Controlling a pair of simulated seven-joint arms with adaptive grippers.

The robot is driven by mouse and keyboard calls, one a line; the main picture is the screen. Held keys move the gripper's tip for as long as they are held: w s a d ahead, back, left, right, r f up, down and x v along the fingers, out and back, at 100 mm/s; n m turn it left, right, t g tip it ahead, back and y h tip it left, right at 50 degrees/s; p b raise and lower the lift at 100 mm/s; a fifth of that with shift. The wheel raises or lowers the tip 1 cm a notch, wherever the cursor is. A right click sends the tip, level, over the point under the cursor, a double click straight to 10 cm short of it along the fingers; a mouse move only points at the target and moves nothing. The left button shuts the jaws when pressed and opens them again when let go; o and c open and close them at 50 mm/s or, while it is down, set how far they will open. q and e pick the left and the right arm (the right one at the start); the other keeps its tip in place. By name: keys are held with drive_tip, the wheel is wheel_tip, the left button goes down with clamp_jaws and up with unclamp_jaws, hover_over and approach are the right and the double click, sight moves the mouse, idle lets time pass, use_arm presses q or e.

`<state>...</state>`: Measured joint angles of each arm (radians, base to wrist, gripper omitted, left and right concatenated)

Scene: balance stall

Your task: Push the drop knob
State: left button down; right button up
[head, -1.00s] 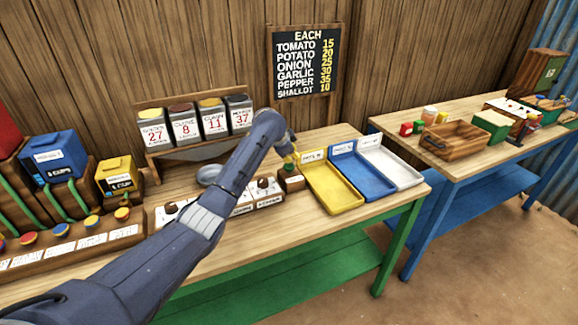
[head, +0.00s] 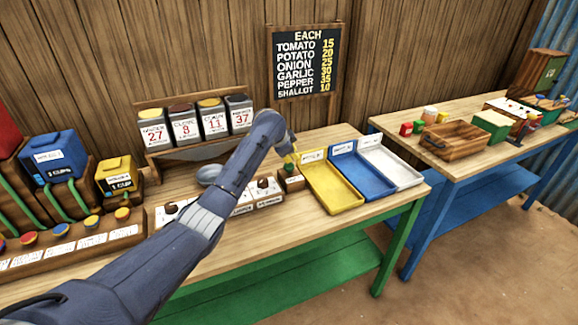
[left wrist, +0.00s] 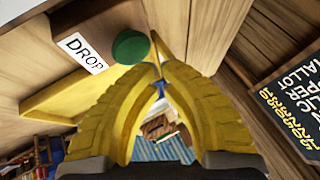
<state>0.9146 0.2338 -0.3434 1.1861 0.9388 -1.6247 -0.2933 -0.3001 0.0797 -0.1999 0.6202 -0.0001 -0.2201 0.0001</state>
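The drop knob (left wrist: 131,47) is a green round button on a wooden block, next to a white label (left wrist: 86,53) reading DROP in the left wrist view. In the head view its small wooden block (head: 291,184) sits on the table beside the yellow tray, with the knob mostly hidden by my gripper. My left gripper (left wrist: 157,70) has yellow fingers with the tips together and nothing between them. The tips are close beside the knob; I cannot tell whether they touch it. My left gripper shows small above the block in the head view (head: 292,159). My right gripper is not in view.
A yellow tray (head: 336,196), a blue tray (head: 366,180) and a white tray (head: 398,172) stand right of the block. A row of other knobs (head: 262,188) lies to its left. A grey bowl (head: 208,174) is behind my arm. A price board (head: 306,62) stands behind.

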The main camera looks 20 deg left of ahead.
use_arm(q)
drive_tip(key=shift+f, duration=0.15)
idle(0.5)
drive_tip(key=shift+f, duration=0.3)
drive_tip(key=shift+f, duration=0.8)
idle(1.3)
drive_tip(key=shift+r, duration=1.25)
drive_tip(key=shift+r, duration=2.5)
